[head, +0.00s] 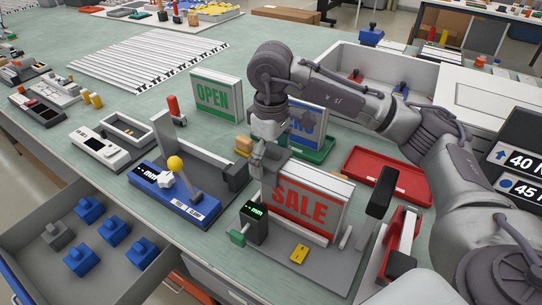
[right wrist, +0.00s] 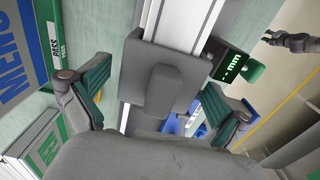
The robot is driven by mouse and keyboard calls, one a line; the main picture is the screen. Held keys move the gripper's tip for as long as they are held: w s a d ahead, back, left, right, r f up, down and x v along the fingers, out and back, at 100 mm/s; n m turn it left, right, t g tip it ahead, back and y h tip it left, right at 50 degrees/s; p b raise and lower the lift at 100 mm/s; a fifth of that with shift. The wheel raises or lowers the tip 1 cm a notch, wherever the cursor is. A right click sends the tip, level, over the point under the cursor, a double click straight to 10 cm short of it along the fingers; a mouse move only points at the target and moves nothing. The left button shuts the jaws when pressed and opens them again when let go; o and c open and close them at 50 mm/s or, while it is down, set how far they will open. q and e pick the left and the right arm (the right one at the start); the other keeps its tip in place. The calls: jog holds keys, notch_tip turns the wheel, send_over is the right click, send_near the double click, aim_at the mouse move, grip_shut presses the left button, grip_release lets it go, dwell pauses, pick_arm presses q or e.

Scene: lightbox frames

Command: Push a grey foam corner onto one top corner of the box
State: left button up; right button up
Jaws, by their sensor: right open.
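The box is the red-and-white SALE lightbox (head: 302,203), upright in a grey fixture at the front of the bench. My right gripper (head: 268,152) is over its top left corner in the head view. In the right wrist view a grey foam corner (right wrist: 160,80) sits over the end of the box's white frame (right wrist: 190,18). The gripper's green-padded fingers are spread on either side of it, with gaps visible. Whether the foam is fully down I cannot tell. Another grey foam corner (head: 57,235) lies in the open drawer. My left gripper is not in view.
Several blue foam corners (head: 115,230) share the open drawer (head: 30,268). The OPEN lightbox (head: 217,98) and another lightbox stand behind. A blue device with a yellow knob (head: 175,163) is left of the fixture. A red tray (head: 385,172) lies at right. A small black readout (head: 254,223) stands in front.

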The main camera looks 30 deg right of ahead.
jog(key=shift+r, duration=0.1)
notch_tip(320, 180, up, 12)
jog(key=shift+f, duration=0.1)
dwell(0.4)
